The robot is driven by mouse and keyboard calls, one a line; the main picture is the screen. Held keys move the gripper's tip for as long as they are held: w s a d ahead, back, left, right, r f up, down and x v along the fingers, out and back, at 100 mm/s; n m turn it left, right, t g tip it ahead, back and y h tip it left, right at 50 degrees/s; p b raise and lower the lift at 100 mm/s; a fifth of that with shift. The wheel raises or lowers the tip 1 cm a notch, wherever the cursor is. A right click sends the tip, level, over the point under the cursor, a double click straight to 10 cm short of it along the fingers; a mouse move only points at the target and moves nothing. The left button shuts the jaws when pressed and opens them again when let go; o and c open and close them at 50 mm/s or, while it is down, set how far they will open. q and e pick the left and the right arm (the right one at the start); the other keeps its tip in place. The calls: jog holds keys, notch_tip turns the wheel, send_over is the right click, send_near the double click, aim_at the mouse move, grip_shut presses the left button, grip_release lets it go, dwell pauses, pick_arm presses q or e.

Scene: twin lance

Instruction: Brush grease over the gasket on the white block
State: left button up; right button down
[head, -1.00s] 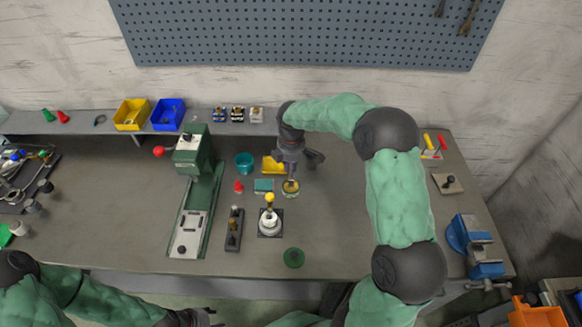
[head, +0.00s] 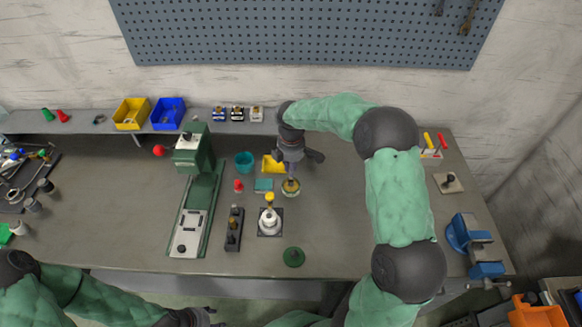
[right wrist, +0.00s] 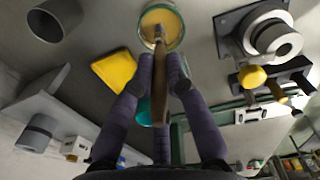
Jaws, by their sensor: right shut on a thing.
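The white block (head: 269,222) stands on a dark square base near the bench's front. I cannot make out the gasket clearly. My right gripper (head: 290,171) is shut on a wooden-handled brush (right wrist: 159,85). The brush tip is at the open grease tin (right wrist: 166,14), over its yellow contents; the tin (head: 291,194) is just behind and right of the block. My left gripper (head: 197,317) is low at the front edge, jaws unclear.
A green press (head: 190,215) stands to the left, beside a dark holder (head: 234,230). A blue vice (head: 475,245) is far right.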

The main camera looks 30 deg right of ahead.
jog(key=shift+f, duration=0.35)
dwell(1.4)
jog(key=shift+r+p, duration=2.65)
jog(key=shift+r, duration=0.9)
jog(key=shift+f, duration=0.1)
